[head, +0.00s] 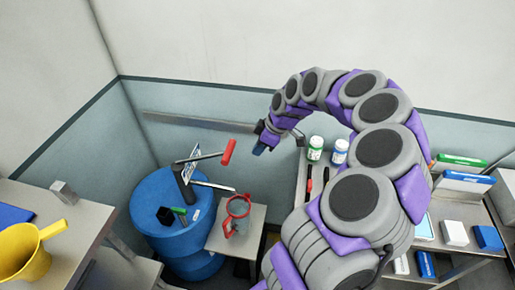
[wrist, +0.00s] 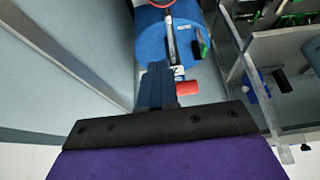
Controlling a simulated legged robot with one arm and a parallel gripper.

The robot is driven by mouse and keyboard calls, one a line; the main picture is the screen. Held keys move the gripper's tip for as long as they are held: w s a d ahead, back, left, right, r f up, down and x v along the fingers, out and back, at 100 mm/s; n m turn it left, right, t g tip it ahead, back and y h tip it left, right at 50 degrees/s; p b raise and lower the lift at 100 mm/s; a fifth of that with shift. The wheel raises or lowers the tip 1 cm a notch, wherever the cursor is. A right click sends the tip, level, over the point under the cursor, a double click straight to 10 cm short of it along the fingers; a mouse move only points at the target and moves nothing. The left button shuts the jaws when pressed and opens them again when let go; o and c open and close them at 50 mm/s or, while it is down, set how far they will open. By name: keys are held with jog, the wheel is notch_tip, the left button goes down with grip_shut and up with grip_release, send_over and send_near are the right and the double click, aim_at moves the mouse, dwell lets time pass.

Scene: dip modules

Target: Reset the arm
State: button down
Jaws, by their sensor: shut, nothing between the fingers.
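My arm arches up from the lower right in the head view and bends over to the left. My gripper (head: 263,146) is at its end, shut and empty, up in the air to the right of the red-handled tool (head: 229,152). In the wrist view my gripper (wrist: 157,72) shows as dark fingers closed together, with nothing between them. The blue drum (head: 165,242) stands below and to the left of it, and the drum also shows in the wrist view (wrist: 150,40). The fingers overlap the drum's edge in that view; touching cannot be told.
A small table (head: 256,225) beside the drum holds a red ring-shaped item (head: 238,206). A white bottle with a green label (head: 315,150) and another bottle (head: 339,152) stand on a bench at right. A yellow jug (head: 25,252) is at left. The wall is behind.

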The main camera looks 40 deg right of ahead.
jog(key=shift+a+r, duration=0.1)
jog(key=shift+a, duration=0.7)
